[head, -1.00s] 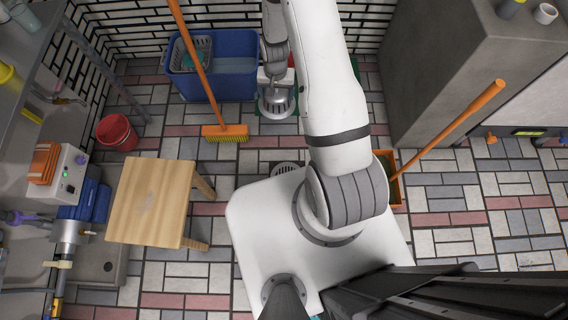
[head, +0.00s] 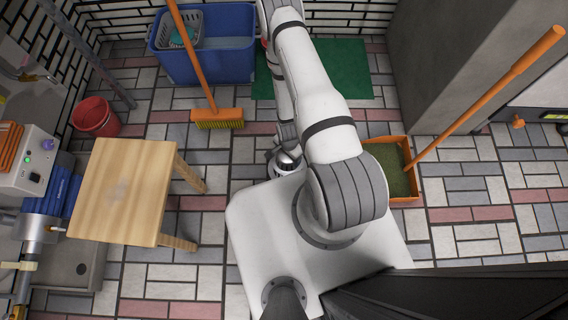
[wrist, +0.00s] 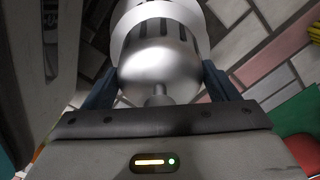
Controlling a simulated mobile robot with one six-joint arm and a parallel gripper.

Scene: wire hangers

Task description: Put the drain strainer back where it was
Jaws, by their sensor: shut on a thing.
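The drain strainer (wrist: 160,65) is a shiny metal cup with dark slots and a small stem. In the wrist view my gripper (wrist: 160,88) is shut on it, with one blue-grey finger on each side. In the head view the strainer (head: 284,163) shows just left of my arm, low by the front edge of my white base. My gripper there (head: 286,148) is mostly hidden behind my arm. The floor drain is hidden now; I cannot tell whether the strainer touches the floor or is over the drain.
A wooden stool (head: 125,185) and a red bucket (head: 96,117) stand at left. An orange broom (head: 217,118) leans by a blue bin (head: 215,50). A green mat (head: 340,70) lies behind. An orange tray (head: 405,190) with a handle is at right. Tiles between broom and base are clear.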

